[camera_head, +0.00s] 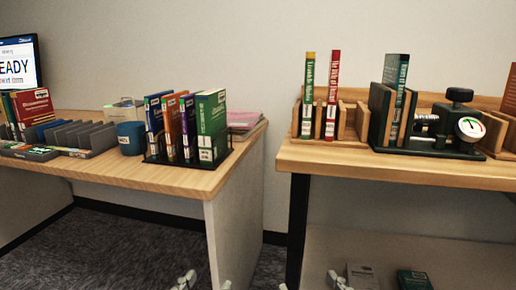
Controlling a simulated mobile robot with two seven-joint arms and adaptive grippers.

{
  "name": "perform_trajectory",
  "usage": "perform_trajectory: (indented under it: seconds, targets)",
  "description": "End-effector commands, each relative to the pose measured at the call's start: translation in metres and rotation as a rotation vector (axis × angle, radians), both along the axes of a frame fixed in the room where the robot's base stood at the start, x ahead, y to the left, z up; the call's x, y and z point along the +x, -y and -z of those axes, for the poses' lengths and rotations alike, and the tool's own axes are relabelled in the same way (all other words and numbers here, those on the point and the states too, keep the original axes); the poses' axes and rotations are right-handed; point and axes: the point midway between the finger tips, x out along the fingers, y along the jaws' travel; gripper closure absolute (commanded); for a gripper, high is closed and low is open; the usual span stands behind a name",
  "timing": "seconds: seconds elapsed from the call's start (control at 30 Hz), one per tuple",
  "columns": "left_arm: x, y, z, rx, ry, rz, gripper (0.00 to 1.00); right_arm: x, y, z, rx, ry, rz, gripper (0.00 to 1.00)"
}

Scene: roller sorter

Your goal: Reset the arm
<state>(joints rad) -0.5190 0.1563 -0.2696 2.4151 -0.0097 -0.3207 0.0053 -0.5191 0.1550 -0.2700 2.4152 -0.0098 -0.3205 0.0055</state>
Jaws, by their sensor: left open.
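My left gripper (206,283) shows only as fingertips at the bottom edge, left of the middle. Its tips are apart and nothing shows between them. My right gripper (312,285) shows as fingertips at the bottom edge, right of the middle, spaced apart in much the same way, with nothing seen between them. Both are low in front of the tables and apart from the books. The rest of both arms is out of view.
The left table (185,182) bears a wire book rack (215,161), a blue cup (131,138), grey slots (92,139) and a monitor (20,63). The right table (400,171) bears wooden book holders (350,133) and a dial device (468,127). A gap separates the tables.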

Motion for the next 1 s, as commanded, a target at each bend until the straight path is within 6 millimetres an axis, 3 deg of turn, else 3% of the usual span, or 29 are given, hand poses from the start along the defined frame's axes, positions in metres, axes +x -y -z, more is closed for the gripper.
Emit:
perform_trajectory:
  seconds: [0.13,0.27,0.4,0.5,0.7,1.0]
  targets:
    - [0.005,-0.021,0.054,0.092,-0.212,-0.038,0.51,0.005,0.021,0.054,-0.093,-0.212,0.038,0.3]
    - [-0.006,-0.055,0.117,0.19,-0.462,-0.09,0.51,-0.006,0.055,0.117,-0.19,-0.462,0.09,0.3]
    - [-0.046,-0.108,0.188,0.299,-0.797,-0.166,0.51,-0.046,0.108,0.189,-0.3,-0.798,0.165,0.3]
    - [-0.082,-0.14,0.222,0.353,-0.997,-0.214,0.51,-0.082,0.14,0.222,-0.354,-0.999,0.212,0.3]
    - [-0.128,-0.174,0.251,0.4,-1.216,-0.266,0.51,-0.127,0.174,0.251,-0.402,-1.217,0.265,0.3]
    - [-0.134,-0.178,0.255,0.406,-1.243,-0.272,0.51,-0.134,0.178,0.256,-0.407,-1.243,0.271,0.3]
